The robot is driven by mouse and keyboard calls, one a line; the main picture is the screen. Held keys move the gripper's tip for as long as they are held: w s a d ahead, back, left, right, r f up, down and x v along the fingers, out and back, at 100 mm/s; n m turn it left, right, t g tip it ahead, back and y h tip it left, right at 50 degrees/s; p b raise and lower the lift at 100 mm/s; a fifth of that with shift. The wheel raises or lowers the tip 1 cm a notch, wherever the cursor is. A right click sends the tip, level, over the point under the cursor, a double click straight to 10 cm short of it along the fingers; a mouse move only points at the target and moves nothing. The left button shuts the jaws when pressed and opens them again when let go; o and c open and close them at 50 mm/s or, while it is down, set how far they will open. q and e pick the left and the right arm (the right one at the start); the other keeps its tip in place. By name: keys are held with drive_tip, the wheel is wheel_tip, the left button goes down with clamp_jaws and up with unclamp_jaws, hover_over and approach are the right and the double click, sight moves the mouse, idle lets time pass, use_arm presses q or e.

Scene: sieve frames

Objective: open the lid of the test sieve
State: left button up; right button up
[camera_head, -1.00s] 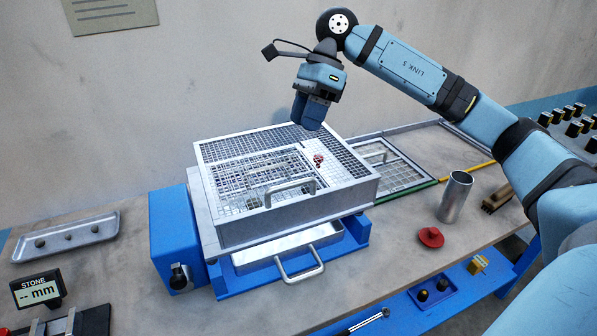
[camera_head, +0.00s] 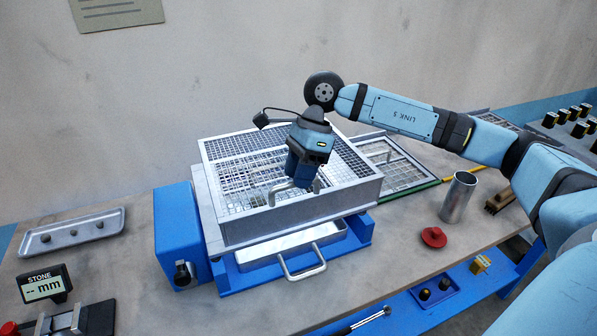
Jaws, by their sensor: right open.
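The test sieve (camera_head: 300,212) is a square metal box on a blue shaker base. Its mesh lid (camera_head: 240,176) lies flat on top and looks closed. A metal bar handle (camera_head: 271,192) stands near the lid's front edge, partly hidden by my gripper. My right gripper (camera_head: 305,188) points down over the handle, jaws open. I cannot tell whether the jaws are around the handle or just above it. My left gripper is out of view.
A tray with a U-shaped handle (camera_head: 304,272) sits below the sieve. A metal cylinder (camera_head: 459,198) and a red knob-like piece (camera_head: 434,237) stand to the right.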

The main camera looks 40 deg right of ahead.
drive_tip(key=shift+a+f, duration=0.1)
drive_tip(key=shift+f, duration=0.1)
clamp_jaws()
